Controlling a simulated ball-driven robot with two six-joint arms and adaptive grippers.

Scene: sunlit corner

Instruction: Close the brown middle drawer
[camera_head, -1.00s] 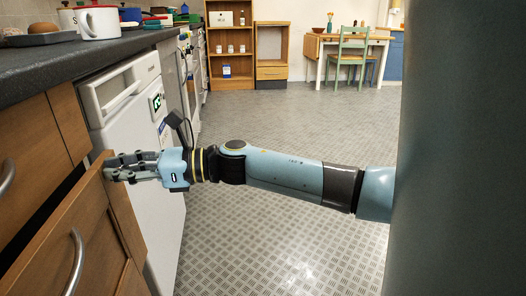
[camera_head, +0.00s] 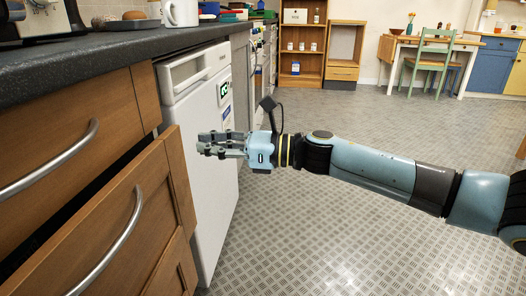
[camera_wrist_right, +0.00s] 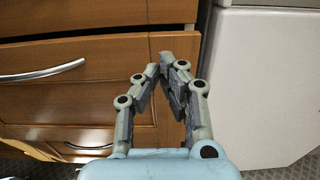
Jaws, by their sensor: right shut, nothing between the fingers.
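The brown middle drawer (camera_head: 128,232) stands partly pulled out below the top drawer (camera_head: 65,140), with a dark gap behind its front. Its curved metal handle (camera_head: 112,245) is on the front. My right gripper (camera_head: 201,143) has its fingers together and empty, just right of the drawer front's upper right edge in the head view. In the right wrist view the gripper (camera_wrist_right: 163,62) is in front of the right end of the brown fronts, with the middle drawer (camera_wrist_right: 75,108) to its left. I cannot tell whether the fingertips touch it. My left gripper is not in view.
A white appliance (camera_head: 205,200) stands right beside the drawers. The dark countertop (camera_head: 100,60) above holds a white mug (camera_head: 181,13) and other items. The patterned metal floor to the right is clear; shelves and a table with a green chair (camera_head: 428,65) are far back.

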